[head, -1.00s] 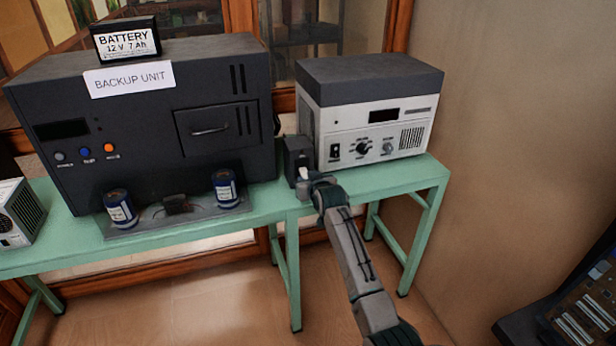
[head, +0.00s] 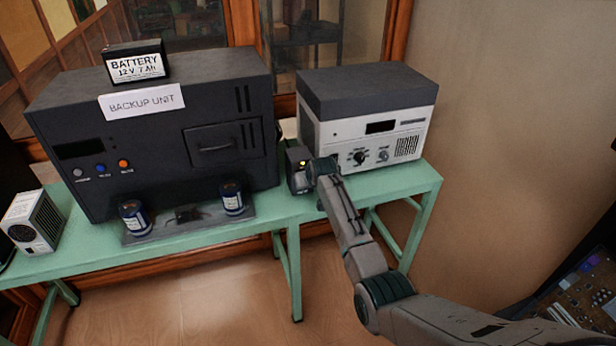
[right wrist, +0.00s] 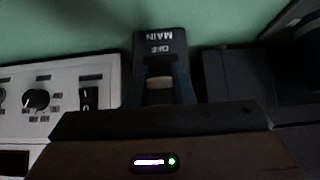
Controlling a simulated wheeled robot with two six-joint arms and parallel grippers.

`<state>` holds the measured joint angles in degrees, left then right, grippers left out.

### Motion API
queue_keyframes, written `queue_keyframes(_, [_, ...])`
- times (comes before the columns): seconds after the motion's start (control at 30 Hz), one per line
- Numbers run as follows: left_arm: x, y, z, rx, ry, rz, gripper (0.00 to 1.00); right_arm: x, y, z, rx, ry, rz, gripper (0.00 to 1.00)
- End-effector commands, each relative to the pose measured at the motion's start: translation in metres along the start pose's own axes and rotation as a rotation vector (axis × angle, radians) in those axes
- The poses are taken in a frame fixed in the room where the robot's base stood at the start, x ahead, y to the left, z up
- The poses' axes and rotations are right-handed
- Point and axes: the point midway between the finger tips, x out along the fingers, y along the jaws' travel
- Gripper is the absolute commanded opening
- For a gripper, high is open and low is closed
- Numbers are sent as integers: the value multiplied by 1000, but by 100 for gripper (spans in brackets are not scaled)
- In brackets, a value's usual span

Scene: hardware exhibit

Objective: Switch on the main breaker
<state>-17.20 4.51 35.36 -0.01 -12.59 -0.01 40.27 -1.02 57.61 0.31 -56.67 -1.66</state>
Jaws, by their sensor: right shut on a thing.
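The main breaker (head: 296,168) is a small dark box on the green table, between the backup unit and the white-fronted unit. In the right wrist view the breaker (right wrist: 160,42) carries the words OFF and MAIN, upside down there. My right gripper (right wrist: 160,82) is at the breaker, its two fingers on either side of a pale lever (right wrist: 158,85) and shut on it. In the head view the gripper (head: 309,176) partly hides the breaker's front and the lever. My left gripper is not in view.
The dark backup unit (head: 160,130) with a battery (head: 137,65) on top stands left. The white-fronted unit (head: 375,145) is close on the right. Two blue cylinders (head: 134,218) stand on a plate in front of the backup unit. The floor in front is clear.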

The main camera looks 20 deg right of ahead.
Motion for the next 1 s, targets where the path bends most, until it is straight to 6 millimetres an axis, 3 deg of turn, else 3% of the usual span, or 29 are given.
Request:
queue_keyframes(0.03, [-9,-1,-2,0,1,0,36,-5,0,-6,0,-32,0,0])
queue_keyframes(0.3, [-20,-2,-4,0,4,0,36,-6,0,-10,0,-160,0,0])
queue_keyframes(0.97, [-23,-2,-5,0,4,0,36,-6,0,-11,0,-212,0,0])
queue_keyframes(1.0, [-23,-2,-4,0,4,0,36,-6,0,-11,0,-212,0,30])
